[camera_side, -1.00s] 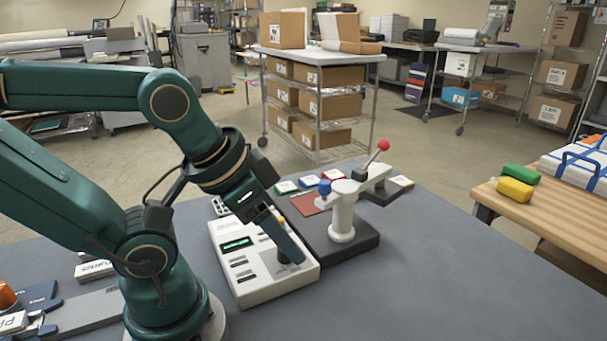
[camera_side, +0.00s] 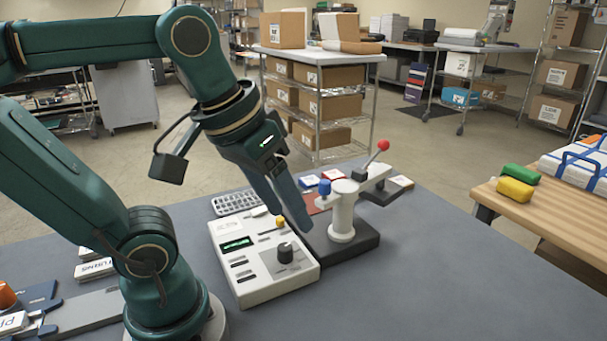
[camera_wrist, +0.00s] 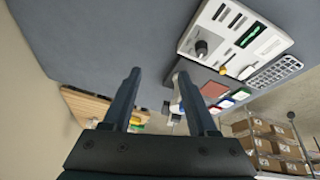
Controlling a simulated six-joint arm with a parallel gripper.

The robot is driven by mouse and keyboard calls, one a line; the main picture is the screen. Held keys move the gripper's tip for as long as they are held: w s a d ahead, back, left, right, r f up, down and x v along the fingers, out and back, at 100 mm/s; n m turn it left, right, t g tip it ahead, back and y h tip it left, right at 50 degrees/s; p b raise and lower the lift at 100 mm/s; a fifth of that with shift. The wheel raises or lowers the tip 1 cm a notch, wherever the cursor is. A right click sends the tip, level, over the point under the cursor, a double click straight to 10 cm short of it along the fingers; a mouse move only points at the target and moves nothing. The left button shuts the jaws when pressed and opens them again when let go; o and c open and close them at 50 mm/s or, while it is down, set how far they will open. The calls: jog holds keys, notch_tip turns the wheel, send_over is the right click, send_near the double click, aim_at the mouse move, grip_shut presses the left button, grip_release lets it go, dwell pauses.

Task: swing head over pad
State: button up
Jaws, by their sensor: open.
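The swing press has a white column and head (camera_side: 344,205) with a blue knob (camera_side: 324,187) and a lever tipped by a red ball (camera_side: 383,146). Its arm points to the right rear, away from the reddish pad (camera_side: 314,205). The pad lies on the dark base (camera_side: 350,250) left of the column, partly hidden by my gripper in the side view; it also shows in the wrist view (camera_wrist: 214,89). My gripper (camera_side: 303,220) is open and empty, above the base's left side, left of the column. In the wrist view my gripper's fingers (camera_wrist: 158,75) stand apart, the white press partly behind the right one.
A white control box (camera_side: 265,262) with a black knob (camera_side: 285,252) and yellow-tipped lever stands just left of the base. A grey key-like tray (camera_side: 238,203) and small coloured cards lie behind. The grey table's right front is clear. A wooden bench (camera_side: 530,215) stands at right.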

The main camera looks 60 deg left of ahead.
jog(key=w+a+r+n+g, duration=0.2)
jog(key=w+r+n, duration=0.2)
jog(key=n+g, duration=0.2)
jog(key=n, duration=0.3)
send_over(325, 182)
jog(key=shift+d+f, duration=0.1)
jog(key=shift+f, duration=0.7)
jog(key=shift+a+f+g, duration=0.2)
jog(key=shift+f+g, duration=0.1)
jog(key=shift+f, duration=2.55)
grip_shut()
